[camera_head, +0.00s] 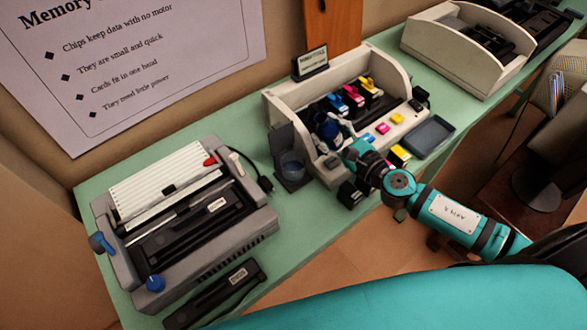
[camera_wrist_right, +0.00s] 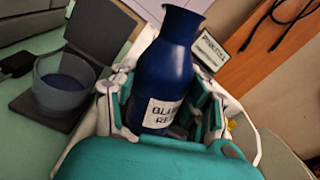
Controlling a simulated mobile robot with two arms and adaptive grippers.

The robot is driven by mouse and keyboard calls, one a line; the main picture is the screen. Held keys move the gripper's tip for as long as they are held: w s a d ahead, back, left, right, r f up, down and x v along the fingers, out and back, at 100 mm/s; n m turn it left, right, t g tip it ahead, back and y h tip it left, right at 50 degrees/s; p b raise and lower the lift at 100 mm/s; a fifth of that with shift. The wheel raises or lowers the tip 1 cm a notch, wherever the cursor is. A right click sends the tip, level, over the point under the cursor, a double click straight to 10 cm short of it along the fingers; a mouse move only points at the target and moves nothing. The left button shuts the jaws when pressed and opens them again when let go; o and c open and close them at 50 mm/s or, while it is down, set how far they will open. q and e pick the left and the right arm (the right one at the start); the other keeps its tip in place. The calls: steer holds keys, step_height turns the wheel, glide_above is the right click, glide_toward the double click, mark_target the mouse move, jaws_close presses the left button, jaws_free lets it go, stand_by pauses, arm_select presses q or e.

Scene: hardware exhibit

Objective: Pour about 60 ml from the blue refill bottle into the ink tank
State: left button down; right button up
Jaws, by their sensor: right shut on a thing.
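The blue refill bottle (camera_head: 326,129) is dark blue, with a white label partly readable in the right wrist view (camera_wrist_right: 167,75). My right gripper (camera_head: 338,138) is shut around its body, and the bottle looks close to upright. A translucent grey cup (camera_wrist_right: 66,88), which looks like the ink tank, stands on a dark stand to the left of the bottle. It also shows in the head view (camera_head: 292,166). Dark blue shows inside it. The bottle and cup are apart. My left gripper is out of view.
The white printer (camera_head: 277,110) holds several coloured cartridges, with a small sign (camera_head: 310,63) behind. A grey tray (camera_head: 430,136) lies to its right. A grey machine (camera_head: 180,225) stands left on the green table (camera_head: 95,190). A black cable runs near the cup.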

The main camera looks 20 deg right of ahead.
steer(key=m+b, duration=0.1)
steer(key=b, duration=0.1)
steer(key=d+m+t+b, duration=0.1)
steer(key=m+b, duration=0.1)
steer(key=shift+w+f+y+b, duration=0.1)
steer(key=shift+f+y+b, duration=0.2)
steer(key=shift+f+b, duration=0.1)
steer(key=shift+d+r+m+b, duration=0.15)
steer(key=shift+m+b, duration=0.35)
steer(key=shift+m, duration=0.1)
stand_by(1.2)
